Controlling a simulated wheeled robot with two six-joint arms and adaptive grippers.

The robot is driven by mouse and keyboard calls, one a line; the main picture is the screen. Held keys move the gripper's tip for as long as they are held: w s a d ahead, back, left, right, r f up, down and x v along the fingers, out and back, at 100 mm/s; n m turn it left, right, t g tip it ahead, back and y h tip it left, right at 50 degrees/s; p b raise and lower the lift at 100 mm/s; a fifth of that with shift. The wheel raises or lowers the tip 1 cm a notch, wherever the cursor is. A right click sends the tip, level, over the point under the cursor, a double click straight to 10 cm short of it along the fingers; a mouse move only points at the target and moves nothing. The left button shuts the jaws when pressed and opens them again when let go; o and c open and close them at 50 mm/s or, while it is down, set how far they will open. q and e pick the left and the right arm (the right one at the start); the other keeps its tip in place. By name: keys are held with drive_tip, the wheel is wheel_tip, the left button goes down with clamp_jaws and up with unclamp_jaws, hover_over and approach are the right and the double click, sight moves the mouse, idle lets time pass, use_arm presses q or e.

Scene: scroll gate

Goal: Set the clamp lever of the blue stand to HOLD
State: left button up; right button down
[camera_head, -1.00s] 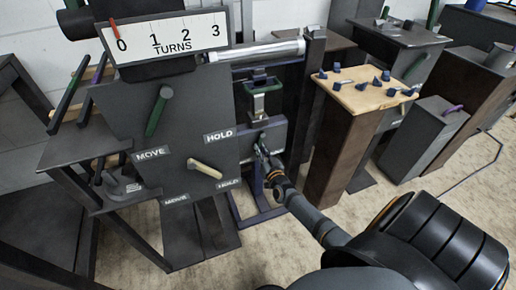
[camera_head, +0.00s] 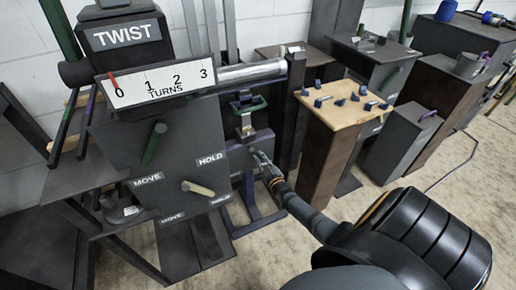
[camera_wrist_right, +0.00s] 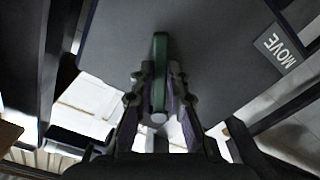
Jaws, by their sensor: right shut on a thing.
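The blue stand (camera_head: 236,222) is a dark blue frame with a grey plate (camera_head: 236,160) in the middle of the head view. My right gripper (camera_head: 258,157) is in front of this plate and hides part of it. In the right wrist view, a green lever (camera_wrist_right: 160,52) stands out from a dark panel, with a MOVE label (camera_wrist_right: 280,48) at the panel's right. My right gripper (camera_wrist_right: 157,88) has its two fingers closed around the lever, one on each side. The lever is hidden behind the gripper in the head view. My left gripper is not in view.
Left of the stand, a larger dark panel (camera_head: 185,125) carries a green lever (camera_head: 154,144) and a beige lever (camera_head: 198,188), with MOVE and HOLD labels. A turns scale (camera_head: 160,85) sits above. A wooden-topped pedestal (camera_head: 345,115) with several blue pieces stands to the right.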

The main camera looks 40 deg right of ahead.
drive_tip(key=shift+d+r+n, duration=0.1)
drive_tip(key=shift+d+n, duration=0.05)
drive_tip(key=shift+n, duration=0.25)
drive_tip(key=c, duration=1.3)
unclamp_jaws()
drive_tip(key=shift+s, duration=0.1)
drive_tip(key=v, duration=1.2)
